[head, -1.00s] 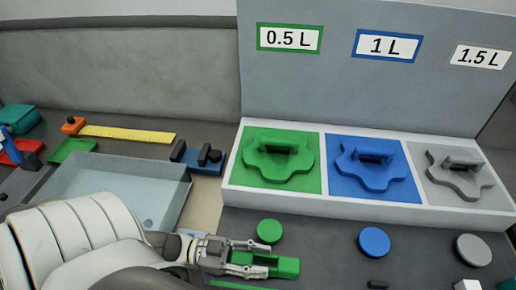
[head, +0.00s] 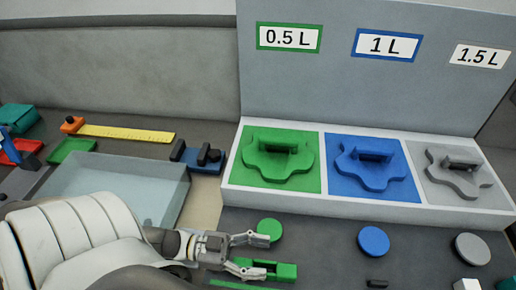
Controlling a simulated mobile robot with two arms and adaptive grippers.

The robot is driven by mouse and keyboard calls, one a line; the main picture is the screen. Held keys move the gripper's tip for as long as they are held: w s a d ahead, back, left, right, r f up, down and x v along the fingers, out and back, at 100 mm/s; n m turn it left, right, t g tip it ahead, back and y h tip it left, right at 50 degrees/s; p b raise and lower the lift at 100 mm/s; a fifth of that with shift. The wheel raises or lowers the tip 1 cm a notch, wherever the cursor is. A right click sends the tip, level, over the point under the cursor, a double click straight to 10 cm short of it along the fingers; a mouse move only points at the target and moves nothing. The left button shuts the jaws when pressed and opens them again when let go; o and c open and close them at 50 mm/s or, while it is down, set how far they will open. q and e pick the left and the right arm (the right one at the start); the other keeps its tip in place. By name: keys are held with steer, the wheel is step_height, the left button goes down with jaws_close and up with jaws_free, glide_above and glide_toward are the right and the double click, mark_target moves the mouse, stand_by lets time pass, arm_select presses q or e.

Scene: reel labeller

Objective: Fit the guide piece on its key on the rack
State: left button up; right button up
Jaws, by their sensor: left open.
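The rack (head: 375,213) stands at the right with three coloured places labelled 0.5 L, 1 L and 1.5 L. A green wavy piece (head: 260,168), a blue one (head: 366,178) and a grey one (head: 460,184) lie on these places, each with an upright part in its middle. My left gripper (head: 265,256) is open in front of the rack, below the green place. A small green channel-shaped block (head: 286,271) lies by its lower fingertip, partly hidden by it. I cannot tell which is the guide piece. My right gripper is not in view.
Green (head: 269,230), blue (head: 374,241) and grey (head: 472,248) discs lie in front of the rack. A clear tray (head: 120,185), a yellow ruler (head: 127,133) and a blue block with black parts (head: 204,158) are at the left.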

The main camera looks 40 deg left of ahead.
arm_select(q)
step_height(320, 180, up, 9)
stand_by(0.4)
stand_by(0.6)
